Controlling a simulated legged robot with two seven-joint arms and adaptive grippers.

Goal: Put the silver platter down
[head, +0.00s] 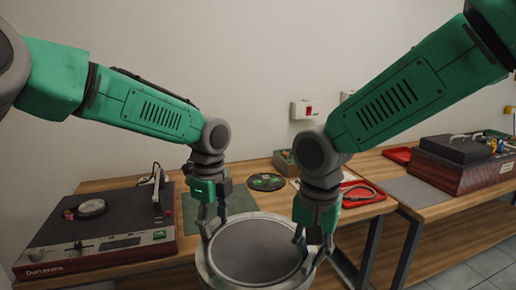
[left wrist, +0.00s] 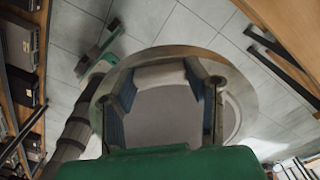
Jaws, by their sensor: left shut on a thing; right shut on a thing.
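The silver platter (head: 254,250) is a round, shiny-rimmed disc with a grey middle, held in front of the bench at the bottom centre of the head view. My left gripper (head: 212,228) is shut on its left rim, and my right gripper (head: 312,250) is shut on its right rim. In the left wrist view the platter (left wrist: 165,115) lies between the fingers of my left gripper (left wrist: 163,95), with floor tiles behind it. The platter's underside and lower edge are hidden.
A turntable (head: 95,235) stands on the bench at left. A green mat (head: 240,199), a dark disc (head: 266,182), a small box (head: 285,162) and a red tray (head: 362,192) lie on the bench. A second turntable (head: 462,165) is at right. The platter overlaps the bench's front edge in view.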

